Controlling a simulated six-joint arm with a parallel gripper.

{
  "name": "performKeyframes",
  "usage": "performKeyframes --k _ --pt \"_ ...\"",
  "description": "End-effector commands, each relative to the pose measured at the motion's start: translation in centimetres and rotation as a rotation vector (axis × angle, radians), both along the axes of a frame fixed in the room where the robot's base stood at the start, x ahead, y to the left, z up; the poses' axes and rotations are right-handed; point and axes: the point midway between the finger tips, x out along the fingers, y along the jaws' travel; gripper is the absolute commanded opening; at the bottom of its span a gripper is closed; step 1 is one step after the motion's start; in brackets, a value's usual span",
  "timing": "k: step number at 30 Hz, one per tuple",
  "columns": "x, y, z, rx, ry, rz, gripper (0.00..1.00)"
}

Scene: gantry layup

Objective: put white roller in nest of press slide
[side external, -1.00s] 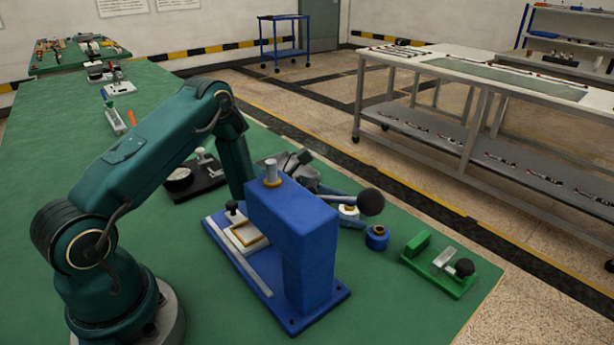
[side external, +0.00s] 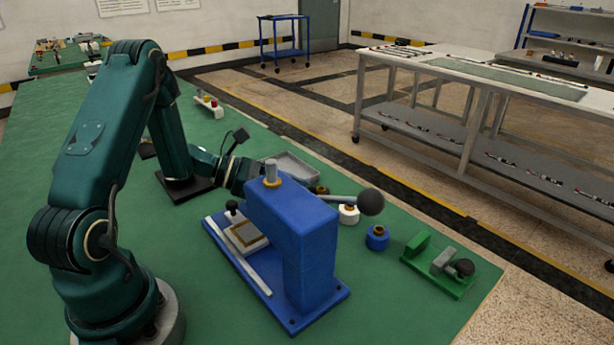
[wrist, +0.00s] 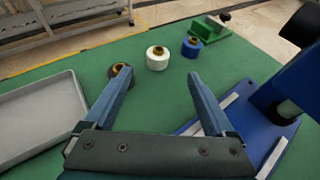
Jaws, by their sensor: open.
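The white roller (side external: 348,216) stands upright on the green bench behind the press, partly behind the lever. In the wrist view the white roller (wrist: 157,62) stands beyond my fingertips, between their lines. My gripper (wrist: 158,76) is open and empty, apart from the roller. In the side view my wrist is left of the press's top and the fingers are hidden behind it. The blue press (side external: 297,240) has a pale slide at its left with a gold-rimmed nest (side external: 246,236). No roller shows in the nest.
A dark roller (wrist: 121,72) is near my left fingertip. A blue roller (wrist: 192,48) stands right of the white one. A grey tray (wrist: 40,115) lies at left. The press lever's black knob (side external: 370,202) overhangs near the white roller. A green fixture (side external: 438,264) stands at the bench's right.

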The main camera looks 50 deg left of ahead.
Motion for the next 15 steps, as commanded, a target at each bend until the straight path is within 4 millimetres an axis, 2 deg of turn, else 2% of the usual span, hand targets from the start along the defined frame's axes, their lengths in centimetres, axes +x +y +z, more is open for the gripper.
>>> performKeyframes --k 11,15 --pt "0.0 0.0 0.0 0.000 0.000 0.000 0.89" --pt "0.1 0.0 1.1 0.004 -0.003 -0.001 0.89"
